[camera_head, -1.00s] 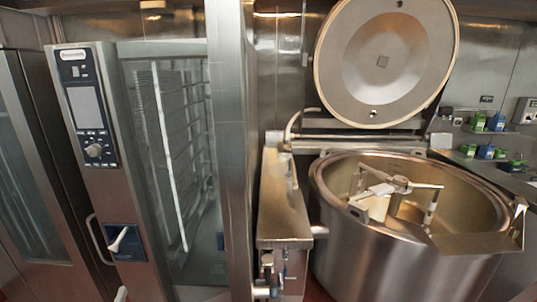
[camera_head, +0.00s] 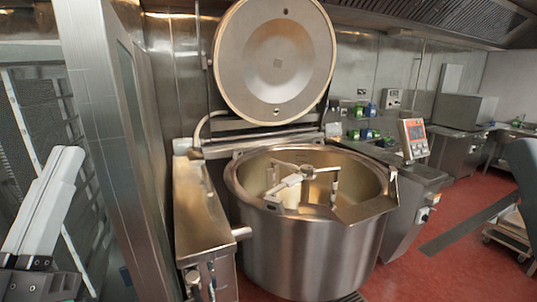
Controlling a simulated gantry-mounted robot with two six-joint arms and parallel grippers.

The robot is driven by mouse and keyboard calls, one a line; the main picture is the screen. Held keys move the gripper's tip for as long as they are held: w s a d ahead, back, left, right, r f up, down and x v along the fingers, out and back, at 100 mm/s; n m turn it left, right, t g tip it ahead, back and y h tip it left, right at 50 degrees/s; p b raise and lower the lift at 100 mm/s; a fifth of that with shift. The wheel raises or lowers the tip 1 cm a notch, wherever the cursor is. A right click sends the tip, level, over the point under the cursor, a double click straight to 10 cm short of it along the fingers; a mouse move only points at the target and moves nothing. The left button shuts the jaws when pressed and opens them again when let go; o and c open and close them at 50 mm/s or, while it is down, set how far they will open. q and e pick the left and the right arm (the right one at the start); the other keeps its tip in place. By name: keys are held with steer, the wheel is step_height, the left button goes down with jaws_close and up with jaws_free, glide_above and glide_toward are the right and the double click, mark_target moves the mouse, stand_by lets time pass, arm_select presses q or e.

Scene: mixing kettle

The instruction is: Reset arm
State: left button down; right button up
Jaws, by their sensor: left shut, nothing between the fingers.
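My left gripper (camera_head: 64,160) shows at the lower left of the head view, pointing up with its pale fingers shut together and nothing between them. It is in front of the glass oven door, well to the left of the kettle. The large steel mixing kettle (camera_head: 310,245) stands in the middle. Its round lid (camera_head: 280,90) is raised, and a mixing arm (camera_head: 300,180) sits inside the bowl. My right gripper is not in view.
A steel post (camera_head: 120,150) and a narrow steel housing (camera_head: 200,215) stand between my left gripper and the kettle. A control panel (camera_head: 414,138) stands right of the kettle. The red floor (camera_head: 440,270) is open at lower right, with a wheeled cart (camera_head: 510,240) at the edge.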

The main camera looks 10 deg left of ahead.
arm_select(q)
steer(key=s+d+r+m+t+h+p, duration=0.1)
steer(key=s+d+r+h+p, duration=0.1)
steer(key=s+d+r+h, duration=0.35)
step_height(320, 180, up, 21)
steer(key=w+a+y+p, duration=0.1)
steer(key=p, duration=2)
steer(key=shift+w, duration=0.4)
steer(key=shift+a+y, duration=0.1)
steer(key=shift+y, duration=0.25)
